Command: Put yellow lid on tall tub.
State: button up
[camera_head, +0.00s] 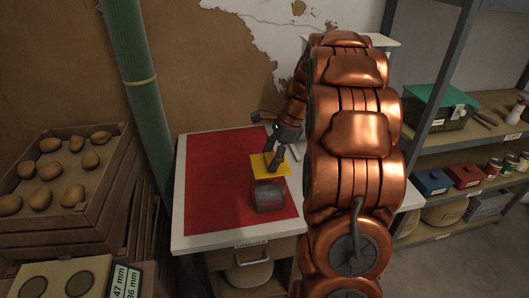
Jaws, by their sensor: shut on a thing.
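The yellow lid (259,168) is a flat yellow square over the red mat, towards the middle of the table. My gripper (274,163) reaches down onto the lid from behind and is shut on it; the exact grip point is small and partly hidden by the fingers. Whether the lid touches anything below is not clear.
The red mat (214,188) covers much of the white table (186,240). Its left part is clear. My copper arm blocks the table's right side. A potato crate (60,222) and a green pipe (136,82) stand left. A metal shelf (450,147) with boxes and tins stands right.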

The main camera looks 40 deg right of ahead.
jog(key=shift+w+a+r+p, duration=0.1)
jog(key=shift+w+a+p, duration=0.05)
jog(key=shift+a+p, duration=0.2)
jog(key=shift+f, duration=1.45)
jog(key=shift+f+p, duration=0.1)
jog(key=shift+p, duration=0.25)
dwell(0.3)
jog(key=shift+f+p, duration=0.35)
jog(key=shift+f, duration=0.4)
dwell(2.0)
jog(key=o, duration=1.9)
jog(key=shift+r, duration=0.15)
jog(key=shift+p+v, duration=1.65)
jog(key=shift+v, duration=1.7)
